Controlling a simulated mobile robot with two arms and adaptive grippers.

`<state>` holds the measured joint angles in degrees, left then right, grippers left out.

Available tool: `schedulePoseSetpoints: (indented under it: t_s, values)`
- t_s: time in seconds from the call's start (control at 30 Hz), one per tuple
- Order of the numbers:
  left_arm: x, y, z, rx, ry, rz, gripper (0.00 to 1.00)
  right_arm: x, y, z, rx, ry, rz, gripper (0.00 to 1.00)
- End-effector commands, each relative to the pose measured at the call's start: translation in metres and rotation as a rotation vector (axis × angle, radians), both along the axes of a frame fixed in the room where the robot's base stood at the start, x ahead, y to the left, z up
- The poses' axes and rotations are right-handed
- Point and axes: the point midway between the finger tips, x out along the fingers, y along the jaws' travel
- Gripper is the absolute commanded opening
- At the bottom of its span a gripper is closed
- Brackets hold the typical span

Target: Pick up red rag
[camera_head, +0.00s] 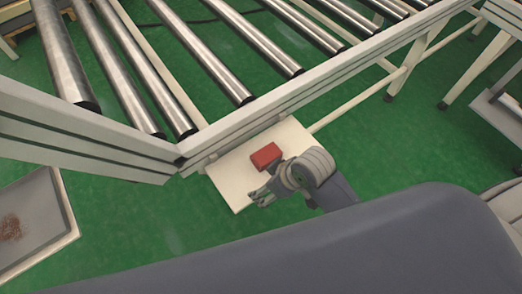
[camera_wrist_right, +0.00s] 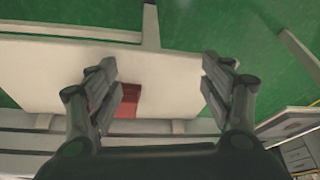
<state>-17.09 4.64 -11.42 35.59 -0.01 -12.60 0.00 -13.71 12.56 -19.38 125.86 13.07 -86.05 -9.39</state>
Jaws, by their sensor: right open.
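The red rag (camera_head: 266,155) is a small folded block lying on a pale shelf board (camera_head: 232,190) beside the roller conveyor. My right gripper (camera_head: 262,196) is over the board, just in front of the rag. In the right wrist view the gripper (camera_wrist_right: 160,85) is open, with nothing between its fingers. There the rag (camera_wrist_right: 128,101) shows beside and partly behind the left finger, off-centre to the left. The rag and gripper look apart. My left gripper is not in view.
The roller conveyor's pale frame rail (camera_head: 330,70) runs just behind the board. A grey tray (camera_head: 35,225) with brown scraps stands at lower left. A table (camera_head: 490,60) stands at right. Green floor is clear to the right of the board.

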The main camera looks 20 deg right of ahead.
Motion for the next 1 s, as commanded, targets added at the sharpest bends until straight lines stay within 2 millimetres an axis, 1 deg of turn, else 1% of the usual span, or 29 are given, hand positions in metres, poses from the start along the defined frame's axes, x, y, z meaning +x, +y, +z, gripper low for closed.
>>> schedulePoseSetpoints:
  t_s: [0.03,0.17,0.3,0.4,0.53,0.67,0.77,0.9,1.0]
  values:
    - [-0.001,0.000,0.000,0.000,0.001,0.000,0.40,0.008,0.008,0.006,0.000,-0.015,0.053,0.73]
    - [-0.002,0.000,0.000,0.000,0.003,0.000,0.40,0.022,0.028,0.017,0.001,-0.039,0.195,0.73]
    - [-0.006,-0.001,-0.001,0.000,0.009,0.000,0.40,0.036,0.048,0.030,-0.019,-0.062,0.375,0.73]
    - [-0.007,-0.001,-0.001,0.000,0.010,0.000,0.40,0.045,0.057,0.039,-0.048,-0.074,0.519,0.73]
    - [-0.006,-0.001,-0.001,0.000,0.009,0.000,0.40,0.057,0.061,0.050,-0.109,-0.075,0.713,0.73]
    - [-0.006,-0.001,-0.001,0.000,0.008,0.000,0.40,0.068,0.053,0.060,-0.185,-0.058,0.887,0.73]
    - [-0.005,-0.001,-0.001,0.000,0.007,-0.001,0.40,0.077,0.040,0.069,-0.248,-0.032,1.005,0.73]
    - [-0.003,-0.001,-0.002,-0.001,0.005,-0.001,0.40,0.091,0.014,0.083,-0.331,0.021,1.135,0.73]
    - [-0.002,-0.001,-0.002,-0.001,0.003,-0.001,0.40,0.098,-0.004,0.093,-0.374,0.059,1.197,0.73]
